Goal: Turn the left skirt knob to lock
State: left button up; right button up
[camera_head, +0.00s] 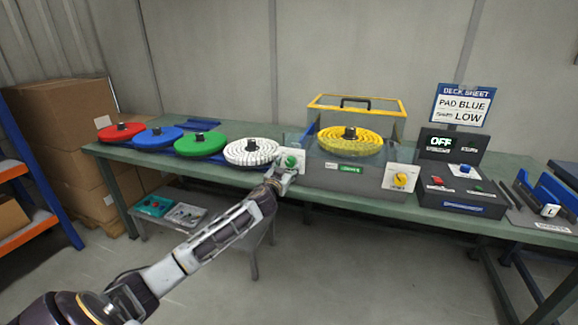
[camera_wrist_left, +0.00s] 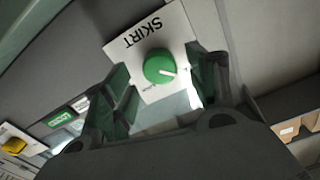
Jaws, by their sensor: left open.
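The left skirt knob is a round green knob (camera_head: 290,161) on a white plate at the left front corner of the grey machine (camera_head: 345,178). In the left wrist view the green knob (camera_wrist_left: 159,67) has a white pointer line, and its plate (camera_wrist_left: 150,32) reads SKIRT, upside down. My left gripper (camera_head: 284,170) is at the knob in the head view. In the wrist view its open fingers (camera_wrist_left: 162,85) stand on either side of the knob, apart from it. The small lettering by the knob is too blurred to read. My right gripper is not in view.
A yellow knob (camera_head: 400,180) is on the machine's right front corner. Red, blue, green and white round pads (camera_head: 251,151) stand left on the green table (camera_head: 230,176). A yellow pad (camera_head: 349,140) sits on the machine. A black control box (camera_head: 452,170) showing OFF stands right.

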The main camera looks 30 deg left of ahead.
aim_at(290, 162)
pick_arm(q)
jog(key=shift+x, duration=1)
jog(key=shift+w, duration=0.25)
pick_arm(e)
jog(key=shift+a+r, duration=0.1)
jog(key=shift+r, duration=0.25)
pick_arm(q)
jog(key=c, duration=1)
